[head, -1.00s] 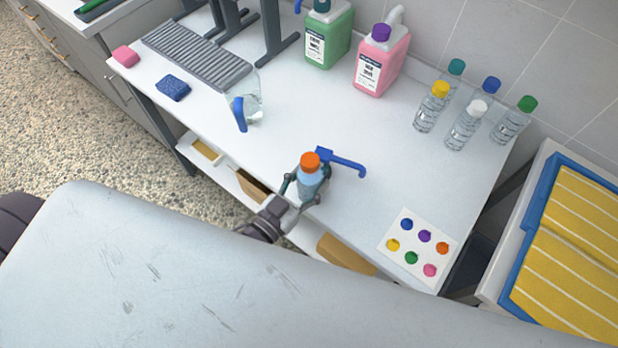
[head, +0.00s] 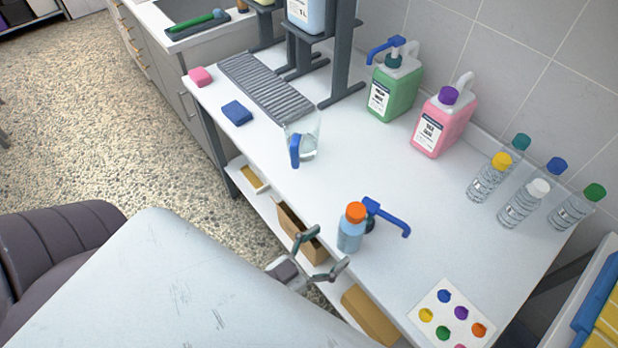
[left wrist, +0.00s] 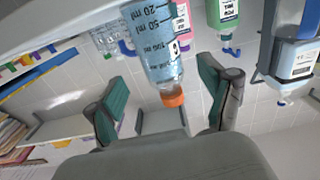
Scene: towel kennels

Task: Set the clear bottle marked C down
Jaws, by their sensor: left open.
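The clear bottle marked C (head: 350,238) stands upright on the white table near its front edge. It has an orange cap and light blue liquid. In the left wrist view, which is upside down, the bottle (left wrist: 152,45) shows volume marks and part of a C. My left gripper (head: 322,252) is open and empty, just off the table's front edge on the near side of the bottle. Its two fingers are spread and apart from the bottle. My right gripper is not in view.
A blue pump head (head: 386,217) lies right behind the bottle. A clear jug with a blue handle (head: 302,142) stands further left. Green (head: 394,88) and pink (head: 441,124) jugs and several small capped bottles line the back. A card of coloured caps (head: 447,315) lies front right.

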